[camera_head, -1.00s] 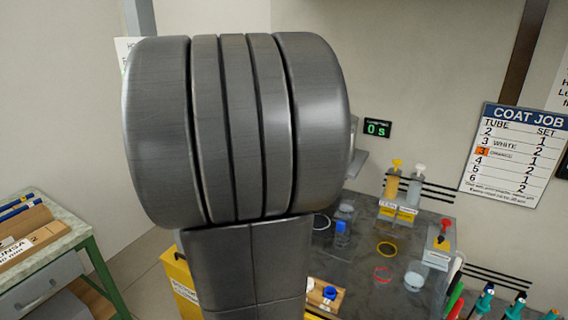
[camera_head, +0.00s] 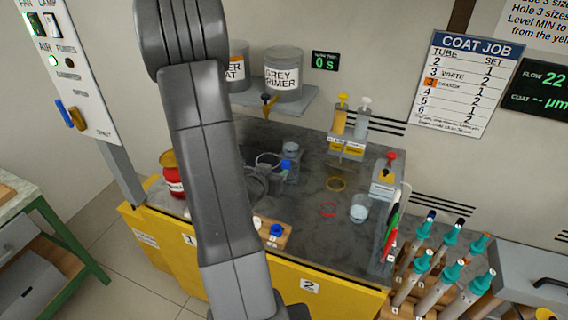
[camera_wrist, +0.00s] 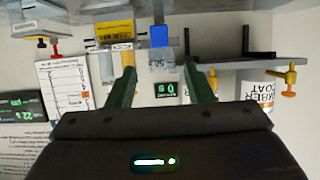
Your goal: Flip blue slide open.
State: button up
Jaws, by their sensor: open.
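A blue slide handle (camera_head: 62,113) sits on the white control panel (camera_head: 85,80) at the upper left of the head view, beside an orange one (camera_head: 77,118). Whether it is open or shut is too small to tell. My gripper (camera_wrist: 160,78) is open and empty in the wrist view, its two green fingers apart. The wrist view is upside down and shows a clear jar with a blue part (camera_wrist: 159,37) beyond the fingertips, not the panel. My gripper's fingers do not show in the head view.
The yellow-fronted bench (camera_head: 330,293) holds jars, rings, a red can (camera_head: 172,174) and syringes. Teal-topped tools (camera_head: 455,265) stand at the right. A shelf with paint tins (camera_head: 283,75) is behind. A green-framed table (camera_head: 70,235) stands at the left; open floor lies between.

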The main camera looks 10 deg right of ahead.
aim_at(285, 162)
jog(key=p+x, duration=0.1)
jog(key=x, duration=0.7)
jog(key=shift+w+d+f, duration=0.15)
jog(key=shift+w, duration=0.15)
